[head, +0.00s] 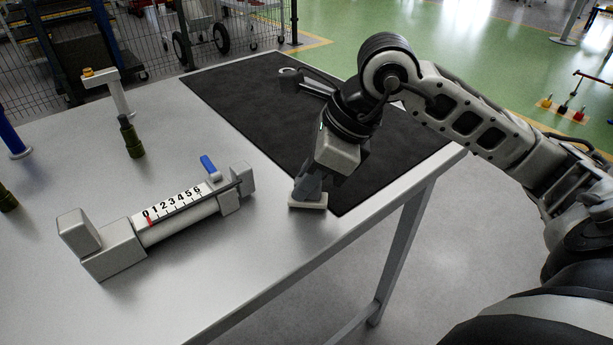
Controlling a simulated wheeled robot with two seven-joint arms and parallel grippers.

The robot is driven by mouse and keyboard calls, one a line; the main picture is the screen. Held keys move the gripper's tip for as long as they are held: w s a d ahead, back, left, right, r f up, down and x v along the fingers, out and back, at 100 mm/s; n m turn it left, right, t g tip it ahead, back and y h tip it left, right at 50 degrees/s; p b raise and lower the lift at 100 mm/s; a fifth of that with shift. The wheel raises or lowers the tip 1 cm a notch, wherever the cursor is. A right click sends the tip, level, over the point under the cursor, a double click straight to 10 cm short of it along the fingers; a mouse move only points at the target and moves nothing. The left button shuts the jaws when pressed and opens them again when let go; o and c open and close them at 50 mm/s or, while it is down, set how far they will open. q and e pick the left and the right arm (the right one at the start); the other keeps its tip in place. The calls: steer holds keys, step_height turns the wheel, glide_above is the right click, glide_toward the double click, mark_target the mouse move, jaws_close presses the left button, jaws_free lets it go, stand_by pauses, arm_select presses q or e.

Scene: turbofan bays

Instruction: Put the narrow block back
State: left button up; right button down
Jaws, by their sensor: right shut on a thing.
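My right gripper (307,188) points down at the table's front edge, by the near corner of the black mat. It is shut on a small pale block (308,204), which I take to be the narrow block. Only the block's lower part shows below the fingers. I cannot tell whether it touches the table. A grey measuring device (180,229) with a scale from 0 to 6, a red mark near 0 and a blue lever lies to the left, apart from the gripper. My left gripper is not in view.
The black mat (260,110) covers the table's far right part, with a grey pipe-like part (305,80) on it. A dark green cylinder (131,138), a pale T-shaped post (117,92) and a blue post (12,138) stand at left. The table between device and mat is clear.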

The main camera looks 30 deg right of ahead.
steer(key=c, duration=1.4)
jaws_free()
steer(key=shift+f, duration=0.1)
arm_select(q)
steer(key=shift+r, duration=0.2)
arm_select(e)
steer(key=shift+r+p, duration=0.6)
steer(key=shift+p, duration=0.1)
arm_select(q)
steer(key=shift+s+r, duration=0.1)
arm_select(e)
steer(key=v, duration=1.1)
steer(key=shift+s+d+r, duration=0.15)
steer(key=shift+s+r, duration=0.05)
steer(key=shift+r, duration=0.1)
